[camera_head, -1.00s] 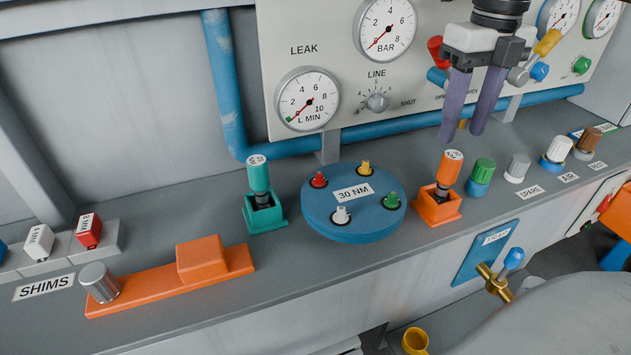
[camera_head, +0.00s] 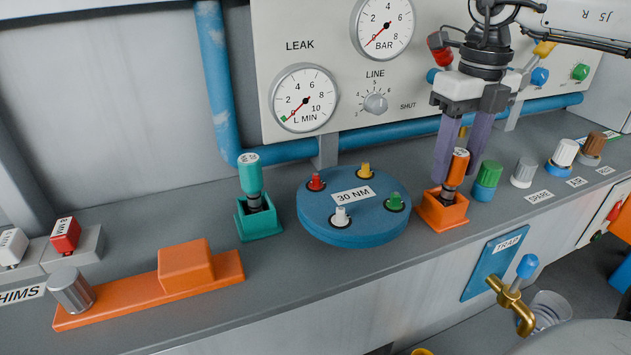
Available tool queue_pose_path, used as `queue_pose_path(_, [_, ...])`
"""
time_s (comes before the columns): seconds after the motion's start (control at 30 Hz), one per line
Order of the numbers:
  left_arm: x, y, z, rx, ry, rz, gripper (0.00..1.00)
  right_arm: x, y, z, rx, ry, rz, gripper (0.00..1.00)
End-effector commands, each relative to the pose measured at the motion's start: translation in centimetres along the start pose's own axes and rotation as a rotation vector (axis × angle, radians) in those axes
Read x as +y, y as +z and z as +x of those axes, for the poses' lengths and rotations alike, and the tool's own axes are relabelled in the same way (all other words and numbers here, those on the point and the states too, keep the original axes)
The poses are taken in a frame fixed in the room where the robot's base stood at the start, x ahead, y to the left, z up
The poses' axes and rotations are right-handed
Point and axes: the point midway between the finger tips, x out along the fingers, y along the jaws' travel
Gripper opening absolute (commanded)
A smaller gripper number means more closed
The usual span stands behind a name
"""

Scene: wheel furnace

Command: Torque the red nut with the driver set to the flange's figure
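The red nut (camera_head: 316,182) sits at the back left of the round blue flange (camera_head: 338,233), whose label reads 30 NM. Yellow, green and white nuts sit on the same flange. An orange-handled driver (camera_head: 457,168) stands in an orange holder (camera_head: 443,214) to the flange's right. A teal-handled driver (camera_head: 250,181) stands in a teal holder (camera_head: 257,220) to its left. The figures on both driver caps are too small to read surely. My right gripper (camera_head: 458,165) points down at the orange driver, its purple fingers apart. I cannot tell whether they touch it. My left gripper is out of view.
Green (camera_head: 487,180), grey (camera_head: 524,172) and white (camera_head: 564,152) knobs stand right of the orange holder. A gauge panel (camera_head: 350,95) and blue pipe (camera_head: 380,137) run behind. An orange bar (camera_head: 155,290) lies at front left. A brass tap (camera_head: 513,303) juts out below the ledge.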

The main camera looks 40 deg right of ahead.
Motion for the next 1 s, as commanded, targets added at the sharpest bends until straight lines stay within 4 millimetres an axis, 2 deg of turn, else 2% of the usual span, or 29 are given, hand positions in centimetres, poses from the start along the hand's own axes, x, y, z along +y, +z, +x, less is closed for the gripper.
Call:
queue_pose_path(0.03, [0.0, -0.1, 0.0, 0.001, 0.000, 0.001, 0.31, 0.0, 0.0, 0.0, 0.000, 0.000, 0.000, 0.34])
queue_pose_path(0.23, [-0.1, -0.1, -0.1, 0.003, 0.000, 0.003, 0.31, 0.0, 0.0, 0.0, 0.000, 0.000, 0.000, 0.00])
queue_pose_path(0.47, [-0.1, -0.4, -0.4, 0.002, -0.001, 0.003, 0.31, 0.0, 0.0, -0.6, -0.001, 0.000, 0.000, 0.00])
queue_pose_path(1.0, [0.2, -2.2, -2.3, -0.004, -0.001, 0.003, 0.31, 0.0, 0.0, -3.9, -0.001, 0.000, 0.000, 0.00])
